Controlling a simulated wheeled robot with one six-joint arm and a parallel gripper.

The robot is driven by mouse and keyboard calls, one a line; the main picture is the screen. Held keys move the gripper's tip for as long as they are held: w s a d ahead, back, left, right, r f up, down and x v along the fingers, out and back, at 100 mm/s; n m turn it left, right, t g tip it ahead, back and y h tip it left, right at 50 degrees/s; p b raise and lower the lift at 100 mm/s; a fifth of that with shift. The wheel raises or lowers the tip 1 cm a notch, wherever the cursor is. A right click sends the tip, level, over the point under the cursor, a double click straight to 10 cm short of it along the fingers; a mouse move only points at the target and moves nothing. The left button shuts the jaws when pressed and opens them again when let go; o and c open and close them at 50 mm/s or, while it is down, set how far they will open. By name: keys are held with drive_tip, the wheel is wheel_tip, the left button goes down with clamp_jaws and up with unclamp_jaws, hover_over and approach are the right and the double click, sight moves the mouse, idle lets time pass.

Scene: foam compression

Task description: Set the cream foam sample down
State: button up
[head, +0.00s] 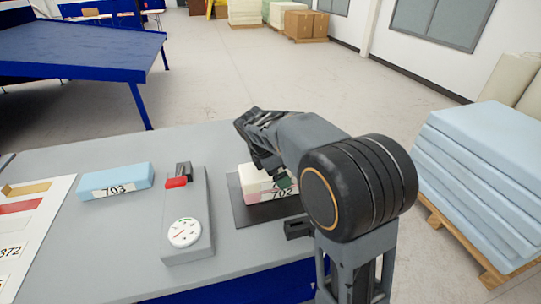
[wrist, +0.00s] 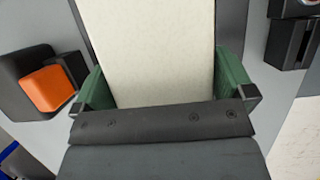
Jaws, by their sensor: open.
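The cream foam sample (head: 249,171), a pale block with a pinkish lower part and a label reading 702, sits on a dark plate (head: 240,212) on the grey table. My gripper (wrist: 166,86) is open around it. In the wrist view the cream foam (wrist: 155,45) runs between the two green finger pads, close to both; I cannot tell whether either pad touches it. In the head view my arm hides the right part of the block and of the plate.
Left of the plate is a grey device with a dial (head: 184,232) and a red part (head: 176,183). A blue foam block (head: 115,181) labelled 703 lies farther left, beside a sheet with coloured strips (head: 22,235). An orange part (wrist: 48,92) shows left of the gripper in the wrist view.

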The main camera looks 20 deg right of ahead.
drive_tip(key=p+v, duration=0.2)
drive_tip(key=v, duration=1.1)
drive_tip(key=s+d+f+m+t+y, duration=0.1)
drive_tip(key=s+f+m, duration=0.2)
drive_tip(key=s+m, duration=0.2)
drive_tip(key=s+d+f+m+t+y, duration=0.1)
drive_tip(key=s+f+m+y, duration=0.1)
drive_tip(key=s+f+m, duration=0.2)
drive_tip(key=s+d+f+m+t+y, duration=0.1)
drive_tip(key=s+d+f+m, duration=0.1)
drive_tip(key=s+m, duration=0.5)
drive_tip(key=shift+s+f+m+y, duration=0.3)
drive_tip(key=shift+f+m, duration=0.4)
drive_tip(key=shift+m, duration=0.2)
drive_tip(key=w+a+r+m+g+h+b, duration=0.1)
drive_tip(key=w+a+r+m+g+h, duration=0.1)
drive_tip(key=w+r+m, duration=0.5)
drive_tip(key=w+a+r+m+g+h+b, duration=0.15)
drive_tip(key=w+r+m, duration=0.25)
drive_tip(key=w+m, duration=0.65)
drive_tip(key=shift+m+t+h, duration=0.25)
drive_tip(key=shift+m+h, duration=0.1)
drive_tip(key=shift+h, duration=0.2)
drive_tip(key=x, duration=0.4)
drive_tip(key=b+x, duration=0.1)
drive_tip(key=x, duration=0.4)
drive_tip(key=s+x, duration=0.1)
drive_tip(key=x, duration=0.3)
drive_tip(key=shift+a+f+b, duration=0.3)
drive_tip(key=shift+f+b, duration=0.05)
